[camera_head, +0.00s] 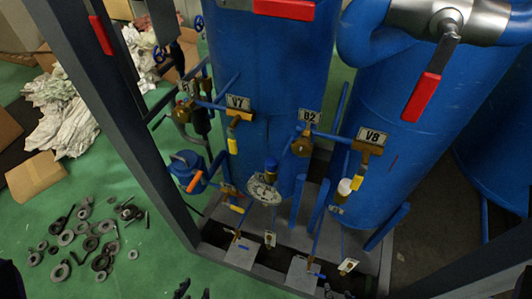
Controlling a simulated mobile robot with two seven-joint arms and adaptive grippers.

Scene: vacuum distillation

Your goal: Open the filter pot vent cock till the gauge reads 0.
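Two tall blue vessels (262,75) stand inside a dark frame. Brass cocks with blue pipes sit at their front, by tags V7 (237,102), B2 (309,116) and V8 (373,136). Yellow handles hang below V7 (233,146) and V8 (362,171). I cannot tell which cock is the filter pot vent. A pale round fitting (263,189) sits low between them; no gauge reading is legible. Only dark tips of my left gripper (193,291) and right gripper (337,292) show at the bottom edge, apparently parted and empty, short of the cocks.
Dark frame posts (115,115) stand on the left. A blue valve with an orange handle (195,181) juts out beside the left post. Large red-handled valves (422,96) are above. Loose metal rings (66,238) and cardboard (35,175) lie on the green floor.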

